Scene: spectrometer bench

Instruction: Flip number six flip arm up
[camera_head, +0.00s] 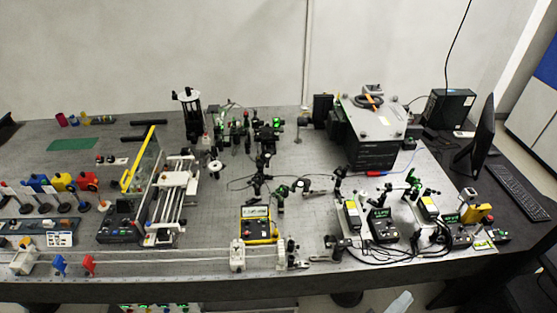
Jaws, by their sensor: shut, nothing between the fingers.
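No part that I can identify as a flip arm numbered six stands out; labels are too small to read here. Small optical mounts on posts (278,192) stand in the middle of the bench. A denser cluster of dark mounts with green lights (268,133) stands behind them. More mounts stand at the right, around small boxes with lit green displays (383,228). Which of these carry flip arms, and whether any is up or down, I cannot tell. My gripper is not in view.
The grey perforated bench (330,262) is crowded. A large dark box (375,133) stands at the back right, a yellow-edged panel (139,160) at the left, and a yellow meter (259,227) near the front. Cables run across the right side. A monitor (483,137) stands beyond.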

